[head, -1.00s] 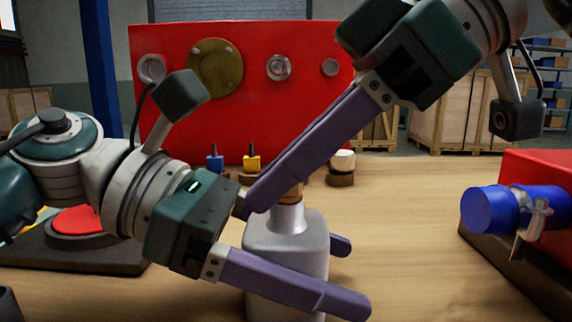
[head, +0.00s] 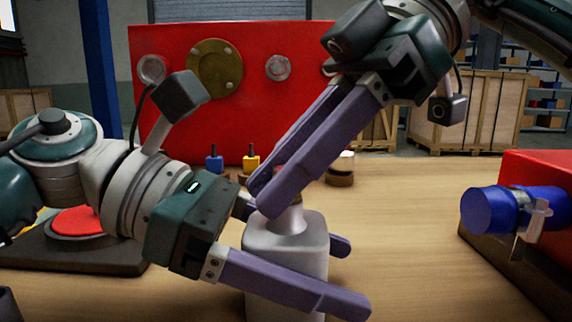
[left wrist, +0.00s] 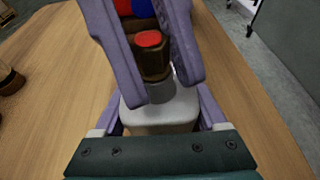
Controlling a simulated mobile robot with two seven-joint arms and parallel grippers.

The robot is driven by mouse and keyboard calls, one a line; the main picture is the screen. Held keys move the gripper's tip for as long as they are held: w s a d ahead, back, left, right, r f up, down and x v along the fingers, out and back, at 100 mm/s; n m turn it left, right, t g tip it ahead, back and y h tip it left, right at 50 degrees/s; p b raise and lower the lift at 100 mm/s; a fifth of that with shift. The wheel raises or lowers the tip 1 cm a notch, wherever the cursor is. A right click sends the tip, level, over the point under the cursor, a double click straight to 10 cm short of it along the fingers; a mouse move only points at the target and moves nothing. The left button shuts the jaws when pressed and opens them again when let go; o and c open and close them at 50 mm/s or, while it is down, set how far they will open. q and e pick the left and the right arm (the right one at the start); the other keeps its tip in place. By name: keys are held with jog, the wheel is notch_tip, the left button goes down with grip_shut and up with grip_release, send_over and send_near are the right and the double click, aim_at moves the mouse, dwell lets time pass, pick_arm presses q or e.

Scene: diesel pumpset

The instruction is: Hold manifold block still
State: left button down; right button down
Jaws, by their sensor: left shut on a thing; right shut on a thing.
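The pale grey manifold block (head: 288,250) stands upright on the wooden table, with a round neck on top. My left gripper (head: 346,275) is shut on the block low down, one finger along each side. The left wrist view also shows the block (left wrist: 160,120) between these fingers. A brass fitting with a red top (left wrist: 152,62) sits above the neck. My right gripper (head: 264,199) comes down from the upper right and is shut on this fitting; its fingers also show in the left wrist view (left wrist: 158,88). In the head view the fingers hide most of the fitting.
A red panel (head: 200,120) with round fittings stands behind. Small blue (head: 214,163) and yellow (head: 251,162) parts and a white-topped part (head: 343,163) stand before it. A blue cylinder (head: 488,210) projects at right. A red disc (head: 78,221) lies at left. Table right of the block is clear.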

jog(key=shift+r, duration=0.8)
dwell(0.9)
jog(key=shift+r, duration=2.45)
pick_arm(q)
grip_release()
